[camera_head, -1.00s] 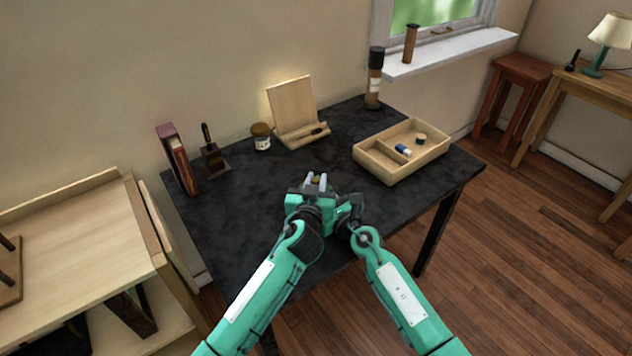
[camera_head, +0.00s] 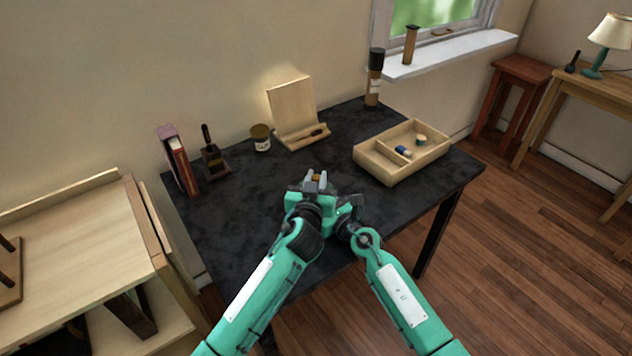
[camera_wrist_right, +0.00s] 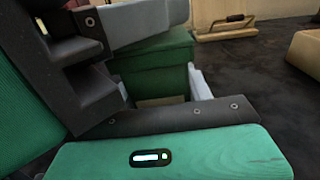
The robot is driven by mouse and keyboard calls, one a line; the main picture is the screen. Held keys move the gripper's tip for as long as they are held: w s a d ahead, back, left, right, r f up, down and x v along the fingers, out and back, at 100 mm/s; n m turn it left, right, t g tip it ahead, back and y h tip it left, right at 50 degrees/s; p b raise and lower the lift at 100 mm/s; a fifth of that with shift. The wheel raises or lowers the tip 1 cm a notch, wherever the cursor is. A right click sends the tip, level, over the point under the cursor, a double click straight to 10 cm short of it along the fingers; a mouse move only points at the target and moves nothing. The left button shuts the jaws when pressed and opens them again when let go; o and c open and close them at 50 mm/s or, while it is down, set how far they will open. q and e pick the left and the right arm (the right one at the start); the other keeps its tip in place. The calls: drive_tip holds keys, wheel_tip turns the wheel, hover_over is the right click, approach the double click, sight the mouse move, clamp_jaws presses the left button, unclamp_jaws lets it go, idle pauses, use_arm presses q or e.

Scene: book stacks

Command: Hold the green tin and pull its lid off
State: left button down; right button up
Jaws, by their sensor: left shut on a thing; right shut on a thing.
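The green tin (camera_wrist_right: 160,75) shows in the right wrist view as a dark green box with a slightly wider upper rim, its lid (camera_wrist_right: 158,43). The lid appears to sit on the tin; any gap is hard to see. My left gripper (camera_head: 316,180) is shut over the front middle of the black table, with a small brownish patch between its fingertips. My right gripper (camera_head: 342,206) is close against it on the right, also shut on the tin, partly hidden. Grey finger parts cover much of the tin in the wrist view. In the head view the grippers hide most of it.
A wooden tray (camera_head: 372,166) with small items stands at the right of the black table (camera_head: 250,215). Behind are a book (camera_head: 176,162), a dark stand (camera_head: 213,162), a jar (camera_head: 261,140), a wooden easel (camera_head: 293,105) and a tall bottle (camera_head: 374,80).

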sight(316, 176)
use_arm(q)
drive_tip(key=shift+r, duration=0.5)
drive_tip(key=shift+r, duration=2.05)
use_arm(e)
drive_tip(key=o, duration=1.5)
drive_tip(key=shift+c, duration=0.2)
